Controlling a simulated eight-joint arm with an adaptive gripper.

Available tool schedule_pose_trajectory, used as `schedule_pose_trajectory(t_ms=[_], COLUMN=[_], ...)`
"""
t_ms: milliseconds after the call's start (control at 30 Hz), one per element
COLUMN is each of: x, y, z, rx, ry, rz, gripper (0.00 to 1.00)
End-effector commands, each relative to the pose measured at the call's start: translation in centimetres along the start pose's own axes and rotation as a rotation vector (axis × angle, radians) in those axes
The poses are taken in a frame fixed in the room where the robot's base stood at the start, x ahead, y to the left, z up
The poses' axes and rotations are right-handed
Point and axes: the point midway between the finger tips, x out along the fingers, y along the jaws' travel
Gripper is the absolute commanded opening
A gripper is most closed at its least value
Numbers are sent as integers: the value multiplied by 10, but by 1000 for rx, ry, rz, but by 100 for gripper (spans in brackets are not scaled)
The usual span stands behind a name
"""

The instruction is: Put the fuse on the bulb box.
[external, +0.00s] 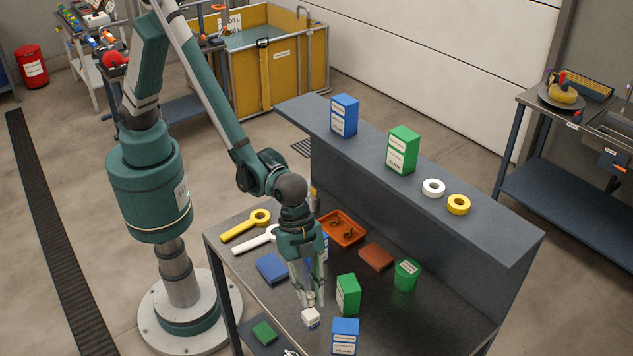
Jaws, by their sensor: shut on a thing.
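My gripper (312,299) points down over the near part of the dark workbench. It is shut on a small pale thing (310,296), which looks like the fuse; the fingers partly hide it. A small white box (310,318), which looks like the bulb box, sits on the bench directly below the fingertips. I cannot tell whether the held thing touches the top of the white box or hangs just above it.
A green box (348,294) stands close right of the gripper, and a blue box (345,337) stands nearer the front. A blue flat case (271,268), brown block (376,257), green container (407,275) and orange tray (341,229) lie around. A raised shelf (480,226) runs along the back.

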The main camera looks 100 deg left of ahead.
Motion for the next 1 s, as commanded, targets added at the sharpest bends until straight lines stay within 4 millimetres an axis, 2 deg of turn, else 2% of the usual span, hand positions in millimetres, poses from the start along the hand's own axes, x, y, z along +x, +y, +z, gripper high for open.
schedule_pose_trajectory(t_ms=[333,867,900,1000], x=[27,33,33,32], y=[0,0,0,0], z=[11,14,14,13], rx=[0,0,0,0], ry=[0,0,0,0], rz=[0,0,0,0], gripper=[7,7,18,30])
